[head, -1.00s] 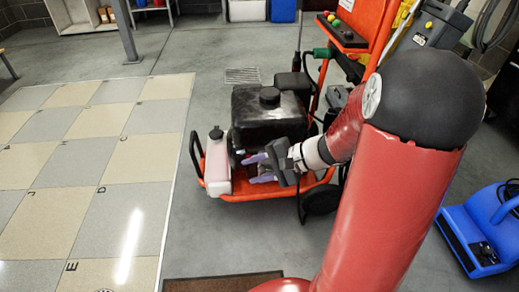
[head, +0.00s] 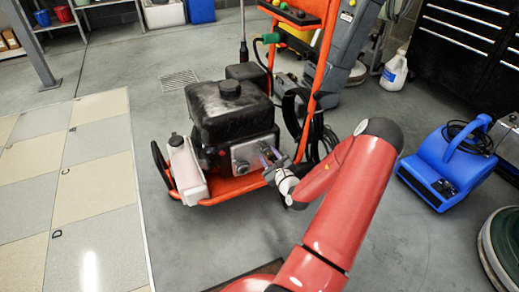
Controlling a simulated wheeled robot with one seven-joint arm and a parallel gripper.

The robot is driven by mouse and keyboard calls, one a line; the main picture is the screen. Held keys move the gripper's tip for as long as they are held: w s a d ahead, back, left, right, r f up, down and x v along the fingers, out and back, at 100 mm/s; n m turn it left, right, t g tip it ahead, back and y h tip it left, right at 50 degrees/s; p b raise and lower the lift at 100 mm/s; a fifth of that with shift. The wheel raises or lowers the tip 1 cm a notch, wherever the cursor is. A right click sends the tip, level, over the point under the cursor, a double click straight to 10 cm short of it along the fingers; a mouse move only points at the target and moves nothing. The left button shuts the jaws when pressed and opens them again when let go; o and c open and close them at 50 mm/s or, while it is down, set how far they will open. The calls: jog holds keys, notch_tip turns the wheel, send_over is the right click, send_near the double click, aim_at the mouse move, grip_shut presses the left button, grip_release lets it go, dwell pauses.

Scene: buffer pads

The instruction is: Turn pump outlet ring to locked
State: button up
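The orange-framed machine with a black tank (head: 232,108) stands on the grey floor in the middle of the head view. On its front side is a grey metal housing (head: 243,158) with a round fitting, which looks like the pump outlet; the ring's position is too small to read.
A pale plastic container (head: 187,170) sits at the machine's left side. A blue floor blower (head: 445,165) stands to the right, near a white jug (head: 394,71) and a dark tool cabinet (head: 465,50). Checkered raised flooring (head: 100,180) lies to the left. Floor between machine and blower is partly clear.

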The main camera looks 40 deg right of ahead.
aim_at(261, 145)
jog(key=shift+x, duration=2.7)
grip_shut()
